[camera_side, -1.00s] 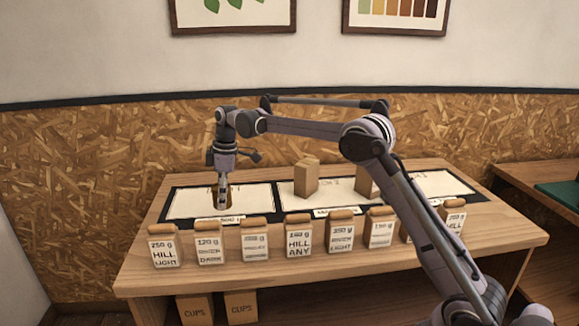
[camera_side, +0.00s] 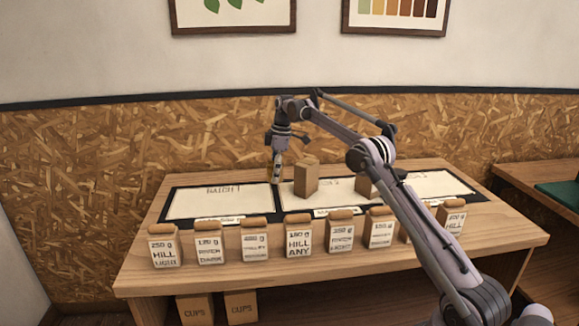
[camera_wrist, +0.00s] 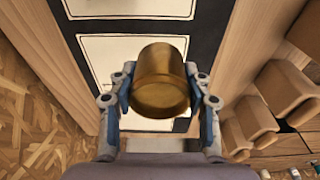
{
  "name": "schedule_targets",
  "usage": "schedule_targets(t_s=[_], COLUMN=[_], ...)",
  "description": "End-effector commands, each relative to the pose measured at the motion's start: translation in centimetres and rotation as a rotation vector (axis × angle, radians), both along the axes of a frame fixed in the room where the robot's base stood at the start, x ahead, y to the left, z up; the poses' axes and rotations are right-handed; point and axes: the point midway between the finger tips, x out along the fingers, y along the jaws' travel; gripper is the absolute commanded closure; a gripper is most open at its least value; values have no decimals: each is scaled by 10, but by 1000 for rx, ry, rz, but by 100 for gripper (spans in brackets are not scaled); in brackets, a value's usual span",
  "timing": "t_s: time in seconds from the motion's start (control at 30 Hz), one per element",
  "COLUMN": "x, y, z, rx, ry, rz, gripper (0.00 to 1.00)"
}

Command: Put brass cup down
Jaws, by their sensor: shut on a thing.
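The brass cup (camera_wrist: 160,72) is between the two fingers of my gripper (camera_wrist: 161,90) in the wrist view, with a finger against each side. My gripper is shut on it. In the side view my gripper (camera_side: 277,172) is over the dark strip between the left panel and the middle panel, and the cup is mostly hidden by the fingers. I cannot tell how high the cup is above the mat. The left panel (camera_side: 215,204), marked as a batch, is bare. The middle panel (camera_side: 335,198) holds a brown bag (camera_side: 306,180).
Another brown bag (camera_side: 366,182) stands farther right, partly behind my arm. Several labelled bags, such as the one marked HILL ANY (camera_side: 298,240), line the front of the wooden table (camera_side: 190,278). Boxes marked CUPS (camera_side: 195,309) sit below.

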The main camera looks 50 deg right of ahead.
Motion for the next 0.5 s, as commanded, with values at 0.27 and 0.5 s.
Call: schedule_targets(t_s=[0.27, 0.5], x=[0, 0], y=[1, 1], z=[-41, -63], rx=[0, 0], ry=[0, 0], rz=[0, 0], gripper=[85, 85])
